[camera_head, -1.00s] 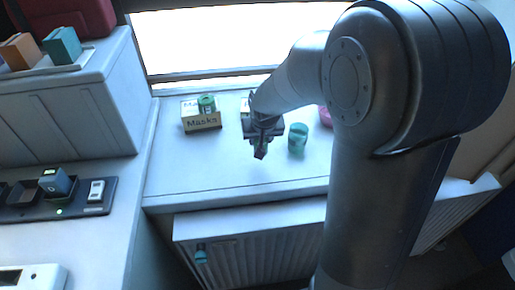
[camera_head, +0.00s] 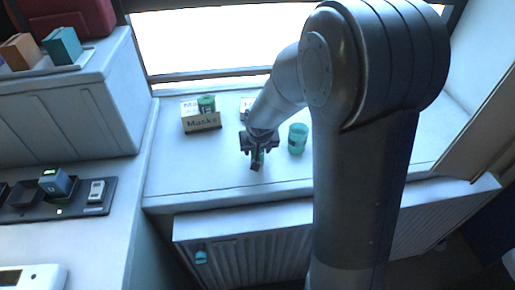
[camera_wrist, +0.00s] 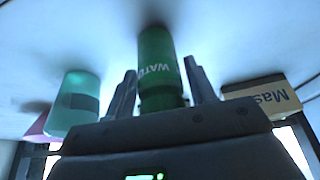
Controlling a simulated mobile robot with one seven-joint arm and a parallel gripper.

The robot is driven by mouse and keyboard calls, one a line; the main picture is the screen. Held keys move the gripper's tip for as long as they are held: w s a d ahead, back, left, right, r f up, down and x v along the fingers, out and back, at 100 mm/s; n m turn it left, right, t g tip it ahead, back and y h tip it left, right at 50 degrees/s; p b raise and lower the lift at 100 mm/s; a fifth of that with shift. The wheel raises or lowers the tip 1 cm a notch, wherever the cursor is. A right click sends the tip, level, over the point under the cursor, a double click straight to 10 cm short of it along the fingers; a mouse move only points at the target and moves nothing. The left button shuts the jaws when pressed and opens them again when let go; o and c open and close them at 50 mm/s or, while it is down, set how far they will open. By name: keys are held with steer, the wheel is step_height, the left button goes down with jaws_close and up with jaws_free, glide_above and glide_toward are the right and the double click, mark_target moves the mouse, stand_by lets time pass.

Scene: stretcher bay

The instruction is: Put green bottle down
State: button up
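The green bottle (camera_wrist: 157,60), with white lettering that reads in part "WAT", is between the two fingers of my gripper (camera_wrist: 160,85) in the wrist view. The fingers look shut on it. In the head view my gripper (camera_head: 258,152) is over the white counter (camera_head: 200,165), left of the teal cup, and only a bit of the bottle's green shows between the fingers. A dark shadow lies close to the bottle's base in the wrist view. Whether the base touches the counter cannot be told.
A teal cup (camera_head: 298,139) stands close to the right of my gripper. A masks box (camera_head: 201,121) with a green item (camera_head: 206,103) by it stands at the back left. A pink object (camera_wrist: 38,126) shows in the wrist view. The counter's front left is clear.

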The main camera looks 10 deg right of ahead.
steer(key=shift+o, duration=1)
steer(key=shift+r, duration=0.15)
steer(key=v, duration=1.2)
steer(key=s+d+r, duration=0.2)
steer(key=s+r, duration=0.1)
steer(key=s, duration=0.3)
steer(key=s+d+r, duration=0.2)
steer(key=s, duration=0.5)
steer(key=s+d+r+t, duration=0.1)
steer(key=s+d+r, duration=0.1)
steer(key=s, duration=0.5)
steer(key=shift+s+r, duration=0.15)
steer(key=shift+r, duration=0.65)
